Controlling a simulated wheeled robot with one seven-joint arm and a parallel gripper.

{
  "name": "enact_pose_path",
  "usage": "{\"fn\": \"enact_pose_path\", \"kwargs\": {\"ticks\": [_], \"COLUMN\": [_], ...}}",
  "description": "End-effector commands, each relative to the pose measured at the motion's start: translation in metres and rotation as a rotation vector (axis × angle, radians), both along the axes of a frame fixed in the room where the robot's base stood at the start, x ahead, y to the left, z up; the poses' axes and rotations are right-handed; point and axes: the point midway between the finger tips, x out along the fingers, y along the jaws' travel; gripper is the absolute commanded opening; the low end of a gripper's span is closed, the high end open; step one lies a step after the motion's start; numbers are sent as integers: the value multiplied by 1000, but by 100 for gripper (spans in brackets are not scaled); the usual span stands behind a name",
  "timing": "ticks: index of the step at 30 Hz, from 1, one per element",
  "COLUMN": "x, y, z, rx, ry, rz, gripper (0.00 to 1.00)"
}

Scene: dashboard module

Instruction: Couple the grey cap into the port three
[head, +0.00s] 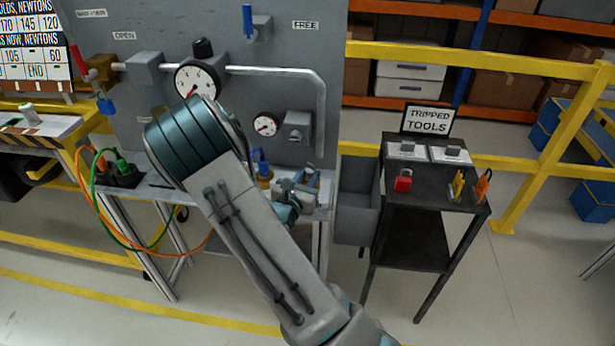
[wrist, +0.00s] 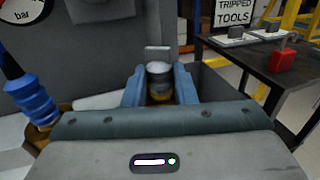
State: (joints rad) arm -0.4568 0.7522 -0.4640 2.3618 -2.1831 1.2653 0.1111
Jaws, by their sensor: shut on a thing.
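My gripper (wrist: 158,88) is shut on the grey cap (wrist: 158,72), a short metallic cylinder between its two blue fingers. A flat grey tab shows just above the cap in the wrist view. Some brass colour shows low between the fingers; I cannot tell whether the cap touches a port there. In the head view my gripper (head: 303,187) is low over the right end of the bench, partly behind my arm. To its left a blue ribbed connector (head: 262,163) stands on a brass base; it also shows in the wrist view (wrist: 32,97). No number marking port three is readable.
The grey panel (head: 335,85) with gauges, a pipe and a grey box (head: 297,125) rises behind my gripper. A grey bin (head: 357,208) stands to the right. Beyond it is a dark tool stand (head: 425,190) with a red padlock (head: 403,180). Orange and green cables hang at left.

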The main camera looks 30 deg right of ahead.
Motion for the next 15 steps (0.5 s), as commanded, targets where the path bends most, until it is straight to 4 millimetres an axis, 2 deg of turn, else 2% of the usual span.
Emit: {"fn": "enact_pose_path", "kwargs": {"ticks": [15], "x": [0], "y": [0], "z": [-5], "rx": [0], "ry": [0], "rz": [0], "gripper": [1]}}
